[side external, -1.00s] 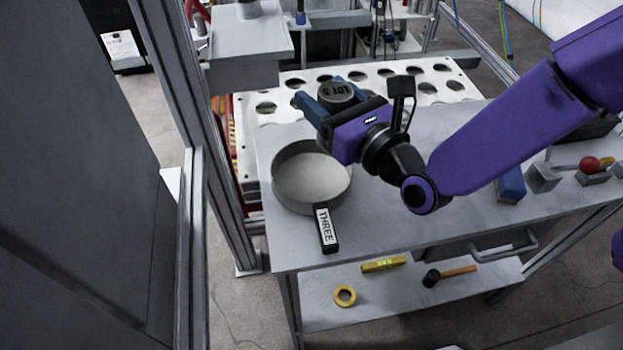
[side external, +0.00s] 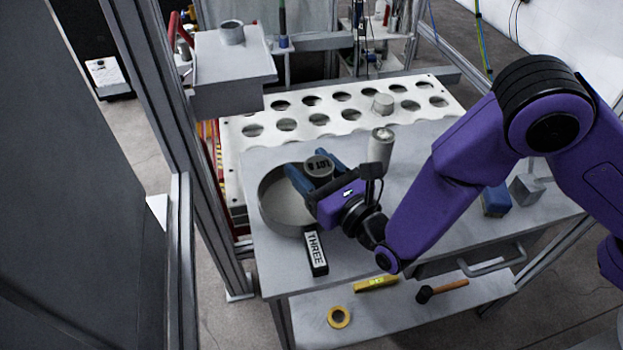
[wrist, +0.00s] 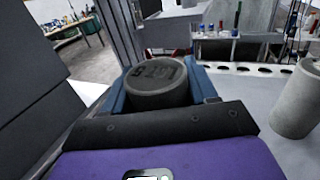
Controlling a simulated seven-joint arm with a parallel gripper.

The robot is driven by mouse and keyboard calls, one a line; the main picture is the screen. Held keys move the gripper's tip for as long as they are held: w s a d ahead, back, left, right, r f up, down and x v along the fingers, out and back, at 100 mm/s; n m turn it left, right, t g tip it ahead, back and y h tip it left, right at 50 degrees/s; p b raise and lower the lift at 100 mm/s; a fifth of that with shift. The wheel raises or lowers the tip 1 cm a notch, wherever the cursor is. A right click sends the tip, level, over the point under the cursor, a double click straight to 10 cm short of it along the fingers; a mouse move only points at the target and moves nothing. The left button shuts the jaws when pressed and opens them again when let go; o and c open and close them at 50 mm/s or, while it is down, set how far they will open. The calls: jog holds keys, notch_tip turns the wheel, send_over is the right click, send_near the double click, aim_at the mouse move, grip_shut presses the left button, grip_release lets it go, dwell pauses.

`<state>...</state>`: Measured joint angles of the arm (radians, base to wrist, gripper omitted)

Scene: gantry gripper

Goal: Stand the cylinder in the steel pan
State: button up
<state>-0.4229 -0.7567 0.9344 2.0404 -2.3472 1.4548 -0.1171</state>
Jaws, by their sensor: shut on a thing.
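The dark grey cylinder (side external: 319,166), with lettering on its top, is upright between the blue fingers of my gripper (side external: 311,170). The wrist view shows the cylinder (wrist: 157,85) with a finger of my gripper (wrist: 160,92) on each side. The round steel pan (side external: 284,209) is on the grey table, its black handle marked THREE pointing to the front. The cylinder appears over the pan's back right part. Its lower end is hidden, so I cannot tell whether it touches the pan floor.
A light grey cylinder (side external: 380,150) stands behind and right of my gripper; it also shows in the wrist view (wrist: 297,105). A white rack with holes (side external: 300,112) lies at the back. A blue block (side external: 495,200) and a grey block (side external: 527,189) sit at the right.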

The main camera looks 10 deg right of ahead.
jog(key=shift+f, duration=1.4)
jog(key=shift+f, duration=0.1)
jog(key=o, duration=1.4)
jog(key=shift+f, duration=0.1)
jog(key=v, duration=1.2)
jog(key=shift+d, duration=0.1)
